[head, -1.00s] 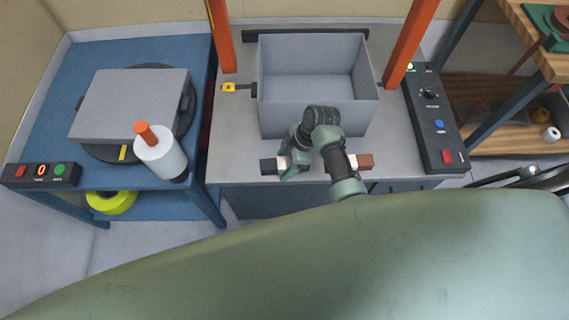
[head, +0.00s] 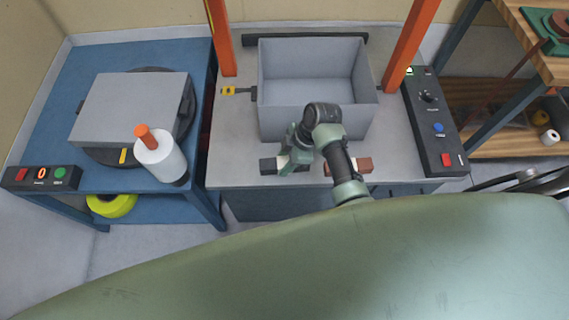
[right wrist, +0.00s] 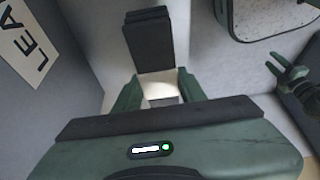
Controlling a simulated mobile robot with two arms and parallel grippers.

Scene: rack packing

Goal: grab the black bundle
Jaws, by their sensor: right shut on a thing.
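The black bundle (head: 268,165) is at the front edge of the grey worktop, left of the arm, with a pale band around it. In the right wrist view, the black bundle (right wrist: 148,42) extends beyond the fingers. My right gripper (head: 288,163) is shut on the bundle at its pale band; the fingers (right wrist: 160,92) stand on both sides of that band. Whether the bundle touches the worktop is hard to tell. At the right of the right wrist view, a green two-pronged part looks like my left gripper (right wrist: 289,72), open and empty.
A grey open box (head: 318,128) stands behind the gripper, between two orange posts. A brown bundle (head: 363,165) lies right of it, partly behind my arm. A control panel (head: 435,125) is at right. A blue table (head: 120,190) with a wrap roll is at left.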

